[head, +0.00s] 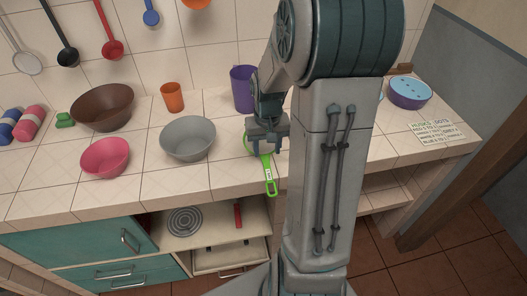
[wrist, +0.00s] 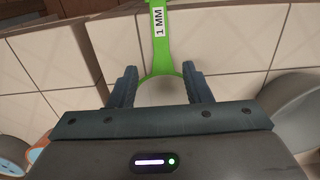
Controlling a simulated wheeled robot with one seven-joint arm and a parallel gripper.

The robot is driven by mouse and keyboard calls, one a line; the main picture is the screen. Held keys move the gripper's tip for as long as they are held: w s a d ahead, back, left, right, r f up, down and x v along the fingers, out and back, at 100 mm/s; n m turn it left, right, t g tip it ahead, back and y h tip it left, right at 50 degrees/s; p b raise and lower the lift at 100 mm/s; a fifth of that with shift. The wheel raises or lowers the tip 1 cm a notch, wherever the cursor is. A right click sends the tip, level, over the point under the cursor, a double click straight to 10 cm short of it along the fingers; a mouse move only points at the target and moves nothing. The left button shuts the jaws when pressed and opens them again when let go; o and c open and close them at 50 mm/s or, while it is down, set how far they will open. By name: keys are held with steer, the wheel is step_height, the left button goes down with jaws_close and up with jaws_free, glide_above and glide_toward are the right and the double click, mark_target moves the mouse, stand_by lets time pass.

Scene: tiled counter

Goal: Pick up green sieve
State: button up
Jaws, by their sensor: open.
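The green sieve (head: 269,176) lies on the tiled counter, its slotted handle pointing toward the front edge. My gripper (head: 266,146) is above its round end and hides part of it in the head view. In the wrist view the green sieve (wrist: 168,40) shows a "1 MM" label on its handle, and the handle forks into the ring. The two fingers of my gripper (wrist: 160,88) are apart, one on each side of the ring's near-handle part. Nothing is held between them. I cannot tell whether the fingers touch the ring.
A grey bowl (head: 188,140) stands left of the sieve, and a purple cup (head: 243,90) stands behind it. A pink bowl (head: 105,158), brown bowl (head: 103,108) and orange cup (head: 173,97) are farther left. A blue-topped purple bowl (head: 410,93) and a sign (head: 436,131) are right.

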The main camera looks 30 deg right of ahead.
mark_target(266, 160)
steer(key=shift+w+a+f, duration=0.1)
steer(key=shift+f, duration=1.05)
steer(key=shift+w+f, duration=0.1)
steer(key=shift+f, duration=1.05)
steer(key=shift+c, duration=0.4)
jaws_close()
